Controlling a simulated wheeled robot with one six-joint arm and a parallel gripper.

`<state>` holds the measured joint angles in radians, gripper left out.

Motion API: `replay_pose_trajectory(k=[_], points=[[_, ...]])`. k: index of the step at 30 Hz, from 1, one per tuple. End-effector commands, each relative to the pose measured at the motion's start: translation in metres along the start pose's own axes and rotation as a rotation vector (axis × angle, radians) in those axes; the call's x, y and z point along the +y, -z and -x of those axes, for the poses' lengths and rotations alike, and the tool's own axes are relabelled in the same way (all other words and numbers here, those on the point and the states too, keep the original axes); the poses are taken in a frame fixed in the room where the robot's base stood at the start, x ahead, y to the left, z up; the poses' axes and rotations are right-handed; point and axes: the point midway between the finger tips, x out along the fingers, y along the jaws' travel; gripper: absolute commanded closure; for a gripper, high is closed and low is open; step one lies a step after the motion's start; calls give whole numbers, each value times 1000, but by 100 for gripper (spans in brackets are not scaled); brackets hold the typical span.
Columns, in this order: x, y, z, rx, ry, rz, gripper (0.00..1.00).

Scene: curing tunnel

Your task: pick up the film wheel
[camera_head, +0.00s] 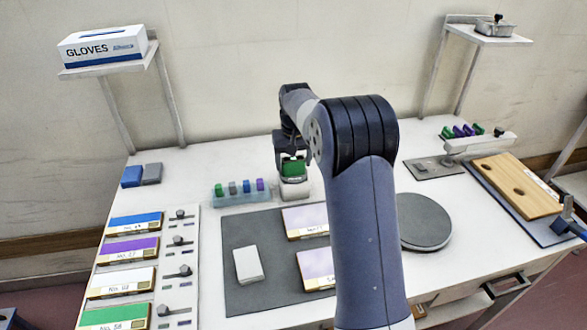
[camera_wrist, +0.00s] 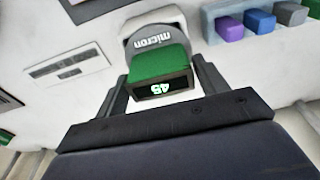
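My gripper (camera_head: 291,163) is over the back middle of the white table. In the wrist view its fingers (camera_wrist: 160,68) stand apart on both sides of a green block (camera_wrist: 160,72) with a dark face reading 45, upside down. A gap shows beside the right finger; I cannot tell if the left one touches. The block sits at a white and grey stand (camera_wrist: 152,37) marked "micron"; the stand also shows in the head view (camera_head: 294,188). No thing is marked as the film wheel, so I cannot tell for sure whether this green block is it.
A rack with several small coloured blocks (camera_head: 240,187) stands just left of the stand. A grey mat (camera_head: 240,284) with panels and a grey disc (camera_head: 424,222) lie in front. A station with green and purple pieces (camera_head: 464,130) is at right. Coloured boards (camera_head: 134,222) lie left.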

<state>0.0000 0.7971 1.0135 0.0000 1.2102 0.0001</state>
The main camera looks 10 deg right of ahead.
Motion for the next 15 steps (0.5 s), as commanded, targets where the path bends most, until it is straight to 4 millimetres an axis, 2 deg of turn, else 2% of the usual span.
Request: replay_pose_trajectory(k=[2,12,15], points=[[0,0,0,0,0,0,38],[0,0,0,0,0,0,66],[0,0,1,1,0,0,70]])
